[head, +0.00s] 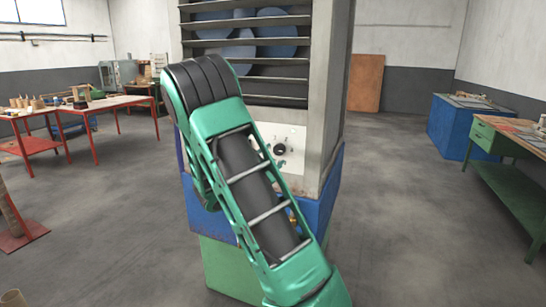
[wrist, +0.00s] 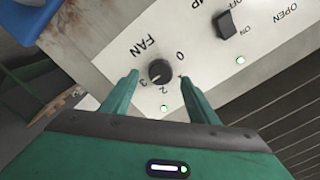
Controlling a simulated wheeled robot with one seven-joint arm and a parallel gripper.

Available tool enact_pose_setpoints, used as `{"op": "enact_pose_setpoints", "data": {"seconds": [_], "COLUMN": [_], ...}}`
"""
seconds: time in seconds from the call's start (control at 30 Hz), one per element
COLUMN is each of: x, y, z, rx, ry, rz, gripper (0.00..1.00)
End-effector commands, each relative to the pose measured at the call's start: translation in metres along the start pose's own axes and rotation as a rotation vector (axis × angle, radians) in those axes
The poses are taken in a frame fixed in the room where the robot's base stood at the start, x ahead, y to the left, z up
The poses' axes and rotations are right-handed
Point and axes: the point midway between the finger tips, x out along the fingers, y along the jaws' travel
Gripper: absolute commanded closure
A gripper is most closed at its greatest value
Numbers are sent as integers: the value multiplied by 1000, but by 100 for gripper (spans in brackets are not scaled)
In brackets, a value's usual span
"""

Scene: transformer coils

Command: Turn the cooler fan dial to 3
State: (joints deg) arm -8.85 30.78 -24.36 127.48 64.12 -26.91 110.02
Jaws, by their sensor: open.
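The fan dial (wrist: 159,71) is a round black knob on a pale panel (wrist: 195,42), under the label FAN. The numbers 0, 2 and 3 show around it in the wrist view. A pale mark shows on the knob's lower left part, but I cannot tell exactly which number it points to. My gripper (wrist: 158,77) is open, with one green finger on each side of the dial. I cannot tell whether the fingers touch it.
A black on/off switch (wrist: 228,24) sits near the dial on the same panel. The cooler (head: 322,100) has slats above the panel and a blue base (head: 323,205). A red table (head: 95,108) is at left, a green workbench (head: 505,170) at right.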

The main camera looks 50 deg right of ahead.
Motion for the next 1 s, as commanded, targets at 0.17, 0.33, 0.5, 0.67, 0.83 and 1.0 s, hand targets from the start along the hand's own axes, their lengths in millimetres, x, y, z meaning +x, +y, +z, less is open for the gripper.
{"op": "enact_pose_setpoints", "data": {"seconds": [0.17, 0.33, 0.5, 0.67, 0.83, 1.0], "x": [-36, -58, -68, -70, -70, -69], "y": [0, 0, 1, 1, 1, 1], "z": [2, 2, 2, 1, 1, 1], "rx": [-2, -1, -1, 0, -1, -1], "ry": [-4, -4, -2, -2, -2, -2], "rz": [0, 1, 2, 2, 2, 2], "gripper": [46, 46, 46, 46, 46, 46]}}
